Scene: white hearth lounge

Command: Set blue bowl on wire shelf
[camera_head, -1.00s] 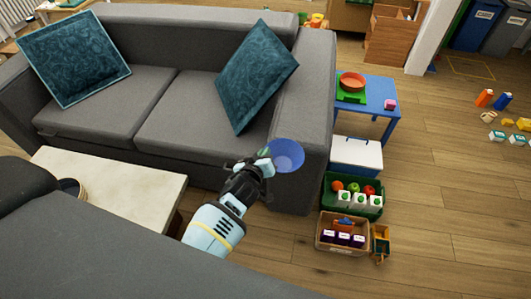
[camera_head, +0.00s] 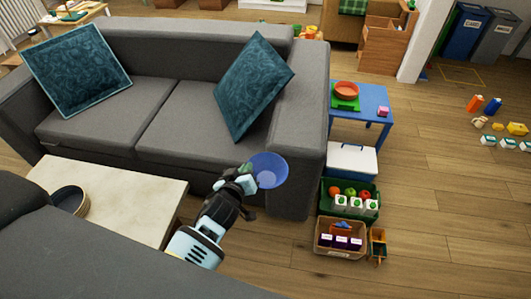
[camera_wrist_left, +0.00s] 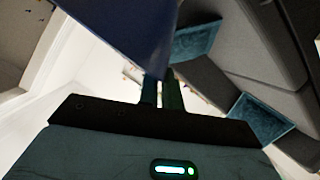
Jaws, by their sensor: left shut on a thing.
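The blue bowl (camera_head: 270,170) is held in the air in front of the grey sofa's right armrest in the head view. My left gripper (camera_head: 248,180) is shut on the bowl's left rim. In the left wrist view the bowl (camera_wrist_left: 125,35) fills the upper middle as a dark blue surface, and the left gripper's fingers (camera_wrist_left: 162,92) meet its edge. No wire shelf can be made out in these frames. My right gripper is not in view.
A grey sofa (camera_head: 155,135) with teal cushions lies behind the bowl. A pale low table (camera_head: 115,195) with a round dark bowl stands left.

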